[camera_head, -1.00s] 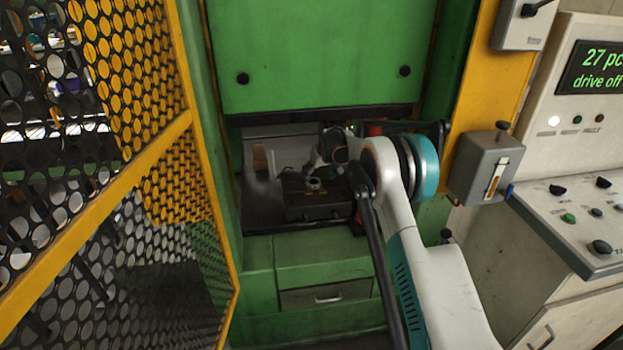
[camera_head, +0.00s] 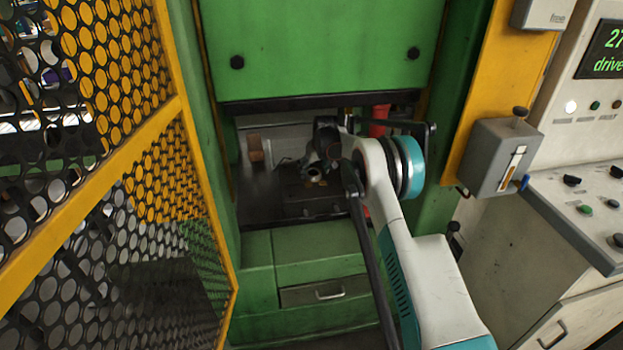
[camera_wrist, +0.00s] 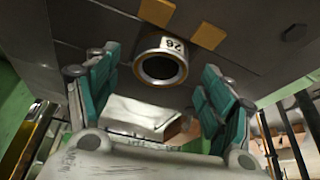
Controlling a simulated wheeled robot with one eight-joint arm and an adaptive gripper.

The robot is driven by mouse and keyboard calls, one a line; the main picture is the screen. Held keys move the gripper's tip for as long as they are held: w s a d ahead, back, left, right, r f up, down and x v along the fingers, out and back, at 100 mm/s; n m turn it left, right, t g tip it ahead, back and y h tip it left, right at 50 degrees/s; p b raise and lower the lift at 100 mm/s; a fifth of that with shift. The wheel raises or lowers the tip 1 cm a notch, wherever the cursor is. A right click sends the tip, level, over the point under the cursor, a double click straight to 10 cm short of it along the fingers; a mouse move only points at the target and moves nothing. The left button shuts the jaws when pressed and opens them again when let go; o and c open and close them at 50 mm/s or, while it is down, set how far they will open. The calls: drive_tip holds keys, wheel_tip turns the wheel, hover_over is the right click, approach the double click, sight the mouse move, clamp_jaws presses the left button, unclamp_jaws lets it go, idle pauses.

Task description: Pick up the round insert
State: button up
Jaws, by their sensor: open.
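The round insert (camera_wrist: 160,65) is a pale metal ring with a dark bore and the number 26 on its side. It stands on a dark grey surface (camera_wrist: 75,20). In the head view the insert (camera_head: 314,177) is small, inside the opening of the green machine. My gripper (camera_wrist: 161,72) is open, its teal fingers apart to the left and right of the insert in the wrist view. I see no contact. In the head view my gripper (camera_head: 322,156) is dark and close above the insert, and its fingers are hard to make out.
A green panel (camera_head: 320,50) hangs above the opening. A brown block (camera_head: 256,148) stands at the opening's left. A red cylinder (camera_head: 379,120) is behind my arm. A yellow mesh guard (camera_head: 170,190) stands at left, a control panel (camera_head: 590,200) at right.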

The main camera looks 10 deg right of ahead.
drive_tip(key=shift+w+f, duration=0.2)
drive_tip(key=shift+f, duration=0.3)
drive_tip(key=shift+r, duration=0.15)
drive_tip(key=c, duration=1.7)
